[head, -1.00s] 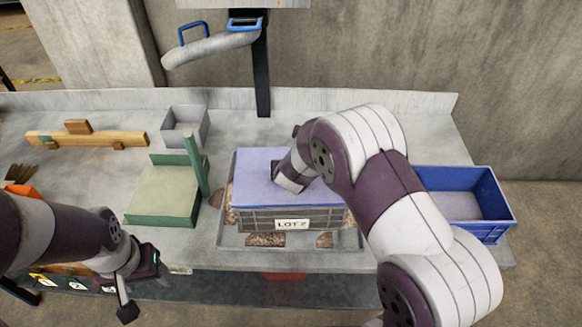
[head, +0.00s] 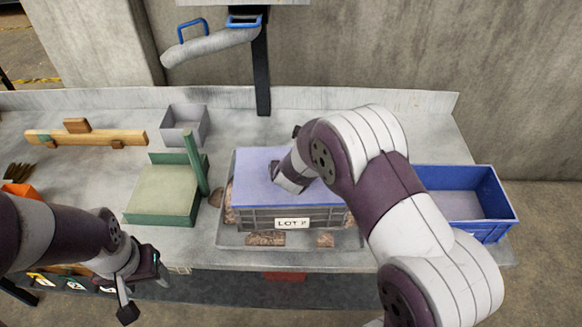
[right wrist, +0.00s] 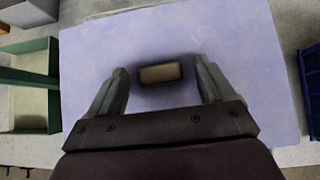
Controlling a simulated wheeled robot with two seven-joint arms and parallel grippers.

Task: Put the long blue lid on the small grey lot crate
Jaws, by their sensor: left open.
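The long blue lid (head: 256,182) lies flat over the top of the small grey lot crate (head: 246,222), which has a "LOT" label on its front. Their edges look roughly lined up; my right arm hides the right part, so I cannot tell if the lid is fully seated. In the right wrist view the lid (right wrist: 235,35) fills most of the picture, with a small tan grip or slot in its middle. My right gripper (right wrist: 161,66) is open, its fingers apart on either side of that spot. My left gripper (head: 143,288) is open and empty at the front left.
The crate stands in a grey tray (head: 228,241) with brown pieces. A blue bin (head: 488,214) is to the right. A green stand (head: 160,192), a grey box (head: 184,128) and a wooden beam (head: 95,137) are to the left. A concrete wall is behind.

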